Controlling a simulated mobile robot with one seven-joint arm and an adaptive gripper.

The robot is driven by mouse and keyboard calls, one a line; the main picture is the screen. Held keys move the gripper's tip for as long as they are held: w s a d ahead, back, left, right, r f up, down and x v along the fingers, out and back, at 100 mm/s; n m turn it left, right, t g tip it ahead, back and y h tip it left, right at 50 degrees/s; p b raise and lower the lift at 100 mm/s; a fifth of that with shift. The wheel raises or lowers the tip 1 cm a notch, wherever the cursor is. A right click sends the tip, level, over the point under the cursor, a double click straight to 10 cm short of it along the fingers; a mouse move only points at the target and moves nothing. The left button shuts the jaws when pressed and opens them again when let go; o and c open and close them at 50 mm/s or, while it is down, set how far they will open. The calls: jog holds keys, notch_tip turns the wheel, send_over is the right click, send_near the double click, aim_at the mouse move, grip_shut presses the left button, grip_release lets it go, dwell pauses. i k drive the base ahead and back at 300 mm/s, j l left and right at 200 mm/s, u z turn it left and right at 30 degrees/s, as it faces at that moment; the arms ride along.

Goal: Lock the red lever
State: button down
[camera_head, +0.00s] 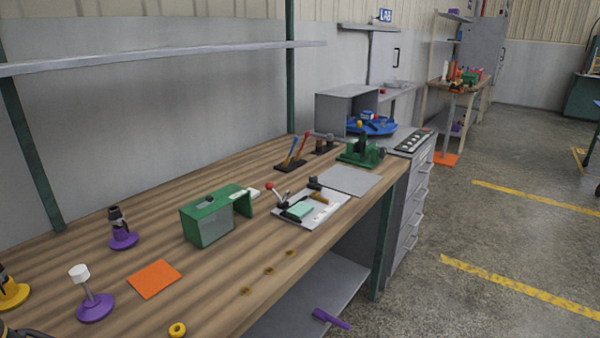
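On the wooden workbench (215,265), a small dark stand holds a red lever (301,147) beside a blue lever (291,151). Both tilt up to the right. Nearer, a lever with a red ball knob (270,185) leans up to the left from a grey plate (325,211) that carries black clamp parts and a pale green block (299,210). I cannot tell which of the two is the red lever of the task, nor whether either is locked.
A green box-like fixture (207,224) stands left of the plate. Purple-based posts (95,307), an orange square (154,279) and a yellow ring (177,329) are at the near left. A green fixture (361,152) stands behind. A shelf (150,58) overhangs the bench.

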aim_at(269, 186)
jog(key=i+l, duration=0.4)
jog(key=i+l+u, duration=0.1)
jog(key=i+l, duration=0.3)
jog(key=l, duration=0.15)
